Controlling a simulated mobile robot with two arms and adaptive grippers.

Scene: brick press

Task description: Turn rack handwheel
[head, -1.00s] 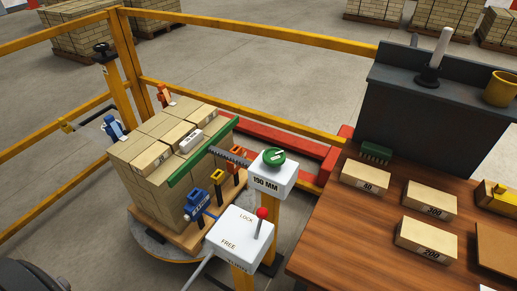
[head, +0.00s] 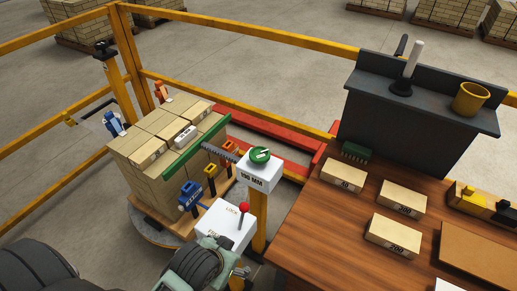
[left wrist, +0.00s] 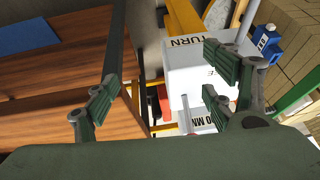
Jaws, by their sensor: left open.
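The green handwheel (head: 260,155) sits on top of a white box (head: 259,174) marked 190 MM, on a yellow post. A toothed rack (head: 219,154) runs from it to a green bar (head: 185,155) against the brick stack (head: 150,165). My left gripper (left wrist: 163,92) is open and empty in the left wrist view. White boxes show beyond its fingers; the handwheel is not clearly visible there. In the head view my left arm reaches in at the bottom, close in front of the white lever box (head: 222,228). My right gripper is not in view.
The lever box carries a red-knobbed lever (head: 243,213). Blue, yellow and orange clamps stand beside the stack. A wooden table (head: 330,230) with several labelled bricks lies right of the handwheel. Yellow rails (head: 240,105) fence the back.

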